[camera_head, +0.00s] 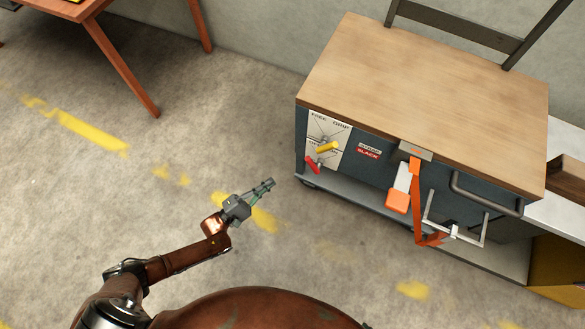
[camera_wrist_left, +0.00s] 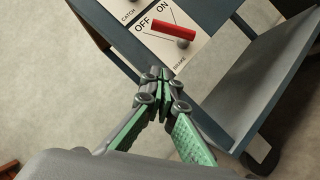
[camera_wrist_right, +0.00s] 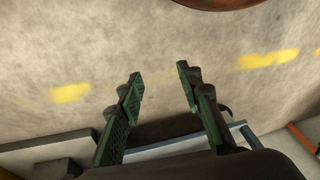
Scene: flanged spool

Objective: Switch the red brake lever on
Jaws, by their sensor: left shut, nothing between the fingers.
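The red brake lever (camera_head: 313,165) is on a white panel (camera_head: 328,137) at the left end of the cart's front. In the left wrist view the red lever (camera_wrist_left: 173,28) slants from its round pivot, with its free end near the printed OFF. ON is printed above it. My left gripper (camera_head: 268,183) is shut and empty, left of the cart and apart from the lever. In its wrist view the closed fingertips (camera_wrist_left: 162,82) show below the lever. My right gripper (camera_wrist_right: 158,78) is open and empty over the floor; it is outside the head view.
A yellow lever (camera_head: 327,147) sits just above the red one. An orange strap (camera_head: 418,205), an orange block (camera_head: 397,201) and a metal handle (camera_head: 485,196) are farther right on the cart (camera_head: 430,80). A wooden table (camera_head: 115,55) stands back left. The floor between is clear.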

